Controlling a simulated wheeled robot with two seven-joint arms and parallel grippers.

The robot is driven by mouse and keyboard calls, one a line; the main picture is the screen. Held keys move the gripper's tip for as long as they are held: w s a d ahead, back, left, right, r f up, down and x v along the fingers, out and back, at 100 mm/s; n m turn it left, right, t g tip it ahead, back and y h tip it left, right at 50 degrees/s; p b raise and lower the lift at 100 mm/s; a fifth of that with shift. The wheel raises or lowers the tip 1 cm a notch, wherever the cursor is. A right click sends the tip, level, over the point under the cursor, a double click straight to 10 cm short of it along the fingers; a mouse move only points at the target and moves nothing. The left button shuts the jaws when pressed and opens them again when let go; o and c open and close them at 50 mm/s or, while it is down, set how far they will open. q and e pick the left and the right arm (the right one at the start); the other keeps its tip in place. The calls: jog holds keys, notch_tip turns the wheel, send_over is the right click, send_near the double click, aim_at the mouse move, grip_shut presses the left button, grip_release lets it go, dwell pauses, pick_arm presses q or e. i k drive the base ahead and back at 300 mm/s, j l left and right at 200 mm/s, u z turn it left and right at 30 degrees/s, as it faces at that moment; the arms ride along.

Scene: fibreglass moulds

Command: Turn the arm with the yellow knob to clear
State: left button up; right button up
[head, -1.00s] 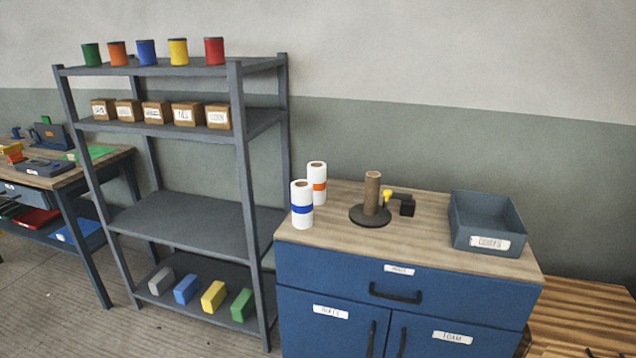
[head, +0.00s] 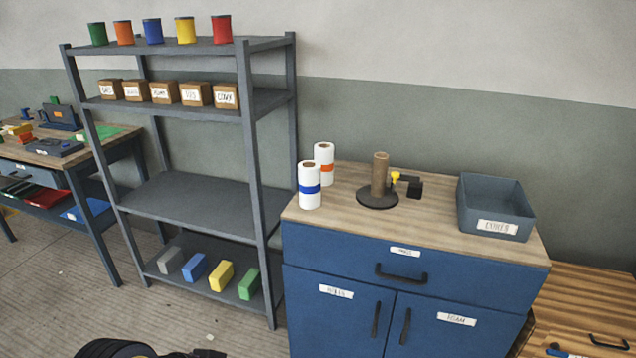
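The stand on the blue cabinet has a round dark base (head: 377,199) with an upright brown cardboard tube (head: 380,173) on it. The yellow knob (head: 395,177) shows just right of the tube's upper part. The dark arm (head: 407,178) runs from the knob to a black block (head: 415,189) beside the base. I cannot tell from here whether the arm reaches over the tube. A black ribbed part and a thin dark part at the lower left edge seem to be my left gripper (head: 205,353), mostly cut off. My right gripper is out of view.
Two white rolls, one with a blue band (head: 309,188) and one with an orange band (head: 324,168), stand left of the stand. A grey bin (head: 497,228) sits on the cabinet's right end.

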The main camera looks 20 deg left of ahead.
aim_at(403, 176)
jog(key=i+l, duration=0.3)
jog(key=i, duration=0.2)
jog(key=i+l, duration=0.3)
jog(key=i, duration=0.25)
jog(key=j+u, duration=0.05)
